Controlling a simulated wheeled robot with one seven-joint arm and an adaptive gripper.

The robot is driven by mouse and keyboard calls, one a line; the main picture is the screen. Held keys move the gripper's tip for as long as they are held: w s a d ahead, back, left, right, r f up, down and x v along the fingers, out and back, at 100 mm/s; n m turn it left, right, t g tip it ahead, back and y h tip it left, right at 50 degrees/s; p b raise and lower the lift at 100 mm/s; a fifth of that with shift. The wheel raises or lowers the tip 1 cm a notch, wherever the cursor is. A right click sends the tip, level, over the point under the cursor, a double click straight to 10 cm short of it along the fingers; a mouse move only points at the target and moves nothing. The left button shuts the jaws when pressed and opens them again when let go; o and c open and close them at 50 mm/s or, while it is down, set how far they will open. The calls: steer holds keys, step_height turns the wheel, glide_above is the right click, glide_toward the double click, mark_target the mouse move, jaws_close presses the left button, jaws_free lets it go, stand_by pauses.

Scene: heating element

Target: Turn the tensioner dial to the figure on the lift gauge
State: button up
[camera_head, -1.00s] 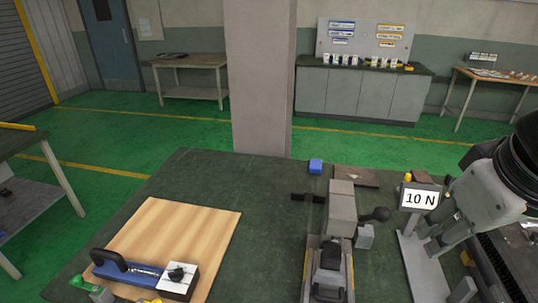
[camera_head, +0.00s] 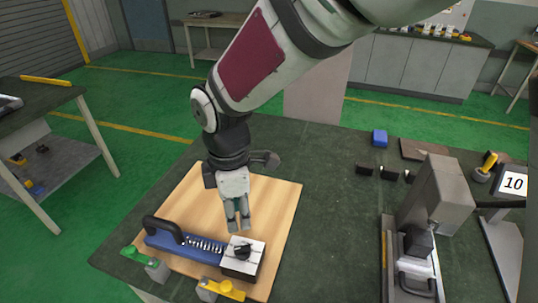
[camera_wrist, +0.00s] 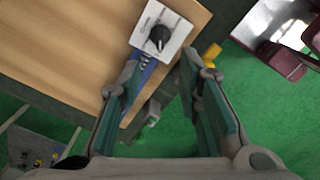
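The tensioner is a blue tool with a black handle (camera_head: 165,231), a spring and a white block (camera_head: 257,265). It lies on a wooden board (camera_head: 285,200). Its black dial (camera_head: 243,251) sits on the white block; the dial (camera_wrist: 159,36) also shows in the wrist view, with a pointer mark I cannot read. My gripper (camera_head: 238,226) points down just behind and above the white block. In the wrist view its fingers (camera_wrist: 160,70) are apart and empty, with the dial beyond the tips. The lift gauge display (camera_head: 513,183) reads 10, cut off at the right edge.
A grey press-like fixture (camera_head: 445,190) stands right of the board, with dark table between. Green (camera_head: 133,252) and yellow (camera_head: 225,289) clamp parts sit at the board's front edge. A blue block (camera_head: 380,138) lies at the back of the table.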

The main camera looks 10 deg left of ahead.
mark_target(242, 247)
step_height(242, 247, down, 14)
steer(key=shift+d+r+p, duration=0.1)
steer(key=shift+r+p, duration=0.15)
steer(key=shift+p, duration=0.05)
jaws_close()
